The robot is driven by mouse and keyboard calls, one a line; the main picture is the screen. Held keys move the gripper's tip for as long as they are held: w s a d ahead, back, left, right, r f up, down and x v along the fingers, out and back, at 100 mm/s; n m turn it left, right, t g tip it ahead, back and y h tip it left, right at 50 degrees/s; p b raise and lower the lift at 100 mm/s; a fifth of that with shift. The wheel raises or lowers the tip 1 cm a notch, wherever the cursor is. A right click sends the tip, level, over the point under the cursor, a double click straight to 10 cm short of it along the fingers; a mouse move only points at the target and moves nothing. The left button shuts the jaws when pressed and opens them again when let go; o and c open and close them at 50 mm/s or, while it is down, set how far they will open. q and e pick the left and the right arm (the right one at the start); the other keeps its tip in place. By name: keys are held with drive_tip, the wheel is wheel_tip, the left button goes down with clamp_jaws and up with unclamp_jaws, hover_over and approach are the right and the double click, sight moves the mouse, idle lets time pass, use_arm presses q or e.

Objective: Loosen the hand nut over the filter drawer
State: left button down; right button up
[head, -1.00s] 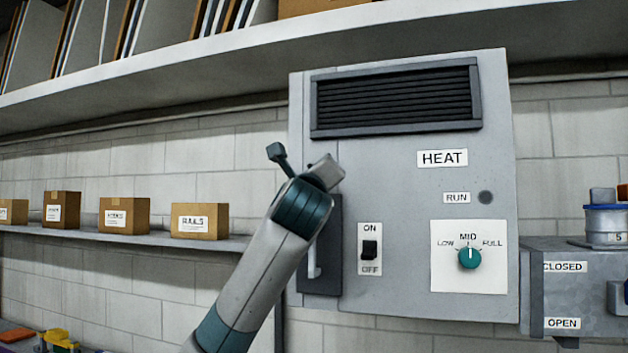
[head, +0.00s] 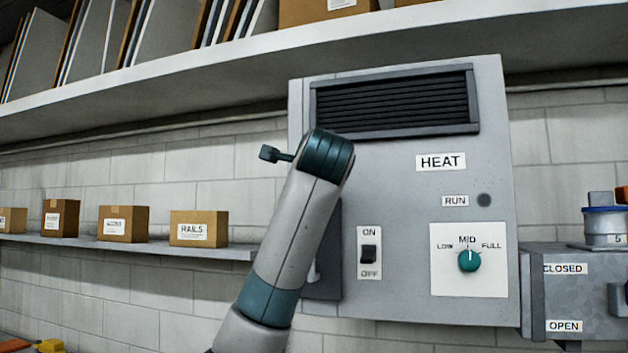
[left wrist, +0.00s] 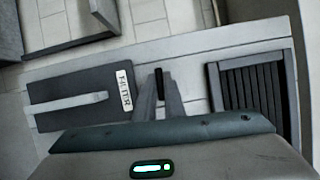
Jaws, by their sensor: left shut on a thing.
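The filter drawer is a dark panel (head: 333,245) low on the left side of the grey heater cabinet; my left arm covers part of it in the head view. In the left wrist view the drawer (left wrist: 75,85) shows its pale bar handle and a FILTER label. My left gripper (left wrist: 159,92) is between the drawer and the vent grille, its fingers shut on a small dark upright piece, the hand nut (left wrist: 159,78). In the head view the fingers and the nut are hidden behind my wrist. My right gripper is in neither view.
The cabinet carries a vent grille (head: 395,102), an ON/OFF switch (head: 368,254) and a teal dial (head: 469,260). A long shelf (head: 200,75) overhangs the cabinet. A lower shelf with boxes (head: 199,228) is to the left. A grey box (head: 575,290) adjoins on the right.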

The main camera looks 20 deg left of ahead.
use_arm(q)
drive_tip(key=shift+n, duration=0.3)
drive_tip(key=c, duration=1.8)
unclamp_jaws()
drive_tip(key=shift+w, duration=0.1)
drive_tip(key=shift+c, duration=0.2)
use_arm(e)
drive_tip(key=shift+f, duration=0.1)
